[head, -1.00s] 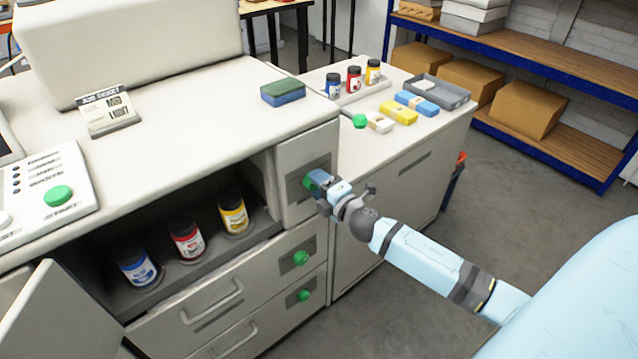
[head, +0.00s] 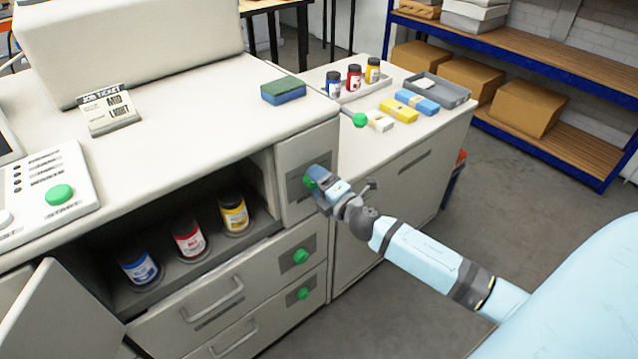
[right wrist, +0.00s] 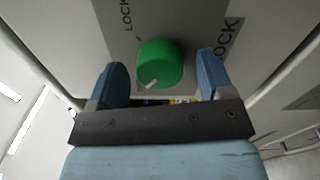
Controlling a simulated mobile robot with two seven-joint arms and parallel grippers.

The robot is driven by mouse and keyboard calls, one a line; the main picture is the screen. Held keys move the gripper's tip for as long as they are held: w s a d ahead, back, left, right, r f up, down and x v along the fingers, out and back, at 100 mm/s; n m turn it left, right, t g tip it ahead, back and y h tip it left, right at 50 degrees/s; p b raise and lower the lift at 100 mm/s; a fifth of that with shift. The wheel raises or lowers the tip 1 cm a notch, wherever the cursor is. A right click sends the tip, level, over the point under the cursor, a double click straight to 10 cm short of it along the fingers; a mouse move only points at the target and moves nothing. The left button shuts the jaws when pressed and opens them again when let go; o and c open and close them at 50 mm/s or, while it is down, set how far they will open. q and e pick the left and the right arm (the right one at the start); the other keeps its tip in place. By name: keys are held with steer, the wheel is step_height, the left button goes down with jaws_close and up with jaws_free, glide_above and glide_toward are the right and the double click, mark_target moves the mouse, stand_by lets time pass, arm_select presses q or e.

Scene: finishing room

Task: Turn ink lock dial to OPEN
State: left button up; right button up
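The ink lock dial (right wrist: 160,62) is a round green knob on a grey plate at the top right of the press cabinet. A white mark on its rim points to the lower left in the right wrist view. "LOCK" lettering shows to its left, and part of a similar word to its right. My right gripper (right wrist: 163,76) is open, with one blue finger on each side of the dial and visible gaps to it. In the head view the dial (head: 309,182) is partly hidden by my right gripper (head: 321,186). My left gripper is not in view.
Two more green knobs (head: 301,257) (head: 304,293) sit below on the drawers. An open bay holds blue, red and yellow ink cans (head: 188,240). A side counter (head: 440,125) stands to the right, with bottles, sponges and a grey tray (head: 452,94).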

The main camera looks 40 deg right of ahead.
steer(key=shift+s, duration=0.1)
arm_select(q)
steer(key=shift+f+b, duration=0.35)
steer(key=shift+b, duration=0.4)
arm_select(e)
steer(key=s+d, duration=0.1)
steer(key=s, duration=1.2)
steer(key=shift+s, duration=0.3)
steer(key=s+a+f+m+g+y, duration=0.1)
steer(key=s+a+f+m+g, duration=0.3)
steer(key=s+a+f+m, duration=0.4)
steer(key=s+a+f+m+g+y, duration=0.1)
steer(key=s+a+f+m+g, duration=0.2)
steer(key=a+f+m, duration=0.55)
arm_select(q)
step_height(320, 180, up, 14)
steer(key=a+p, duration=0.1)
steer(key=p, duration=1.6)
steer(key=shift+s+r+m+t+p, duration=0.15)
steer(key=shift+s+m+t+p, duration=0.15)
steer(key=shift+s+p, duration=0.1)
arm_select(e)
step_height(320, 180, up, 16)
steer(key=s+a+m, duration=0.1)
steer(key=s, duration=0.1)
steer(key=shift+a, duration=0.4)
